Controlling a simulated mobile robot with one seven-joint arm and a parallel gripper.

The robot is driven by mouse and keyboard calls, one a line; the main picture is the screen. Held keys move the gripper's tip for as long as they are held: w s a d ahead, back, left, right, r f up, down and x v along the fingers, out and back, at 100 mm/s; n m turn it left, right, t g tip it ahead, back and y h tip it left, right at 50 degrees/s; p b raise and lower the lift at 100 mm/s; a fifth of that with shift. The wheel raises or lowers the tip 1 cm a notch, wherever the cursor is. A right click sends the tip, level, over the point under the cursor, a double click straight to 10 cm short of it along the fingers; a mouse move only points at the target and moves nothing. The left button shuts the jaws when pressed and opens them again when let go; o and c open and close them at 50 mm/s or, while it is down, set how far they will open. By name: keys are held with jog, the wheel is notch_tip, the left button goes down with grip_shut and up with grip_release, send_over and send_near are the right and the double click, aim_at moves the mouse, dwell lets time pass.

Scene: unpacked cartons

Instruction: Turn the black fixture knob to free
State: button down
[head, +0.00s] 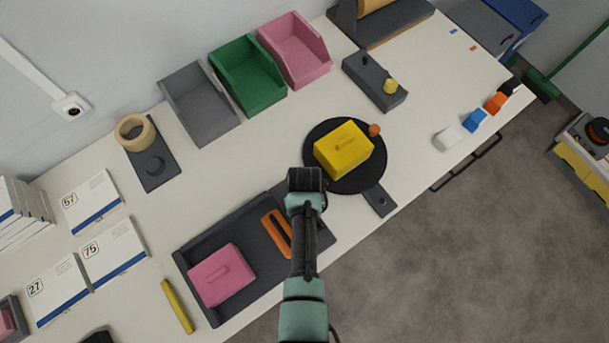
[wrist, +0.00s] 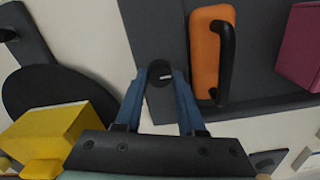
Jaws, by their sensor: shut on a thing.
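The black knob (wrist: 159,70) shows in the wrist view as a round cap with a short white mark pointing right. My gripper (wrist: 160,78) has its two blue fingers shut on the knob from either side. In the head view my gripper (head: 306,182) is over the gap between the dark tray and the black round plate, and it hides the knob. A dark plate (wrist: 143,22) shows behind the knob in the wrist view. Any lettering around the knob is not readable.
The black round plate (head: 375,177) carries a yellow block (head: 343,148), close to my gripper. The dark tray (head: 190,262) holds a pink block (head: 221,274) and an orange handled piece (head: 277,233). Grey, green and pink bins (head: 247,76) line the wall. A yellow bar (head: 177,307) lies at the front.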

dwell(0.5)
jog(key=c, duration=0.5)
grip_release()
notch_tip(320, 180, up, 13)
dwell(0.6)
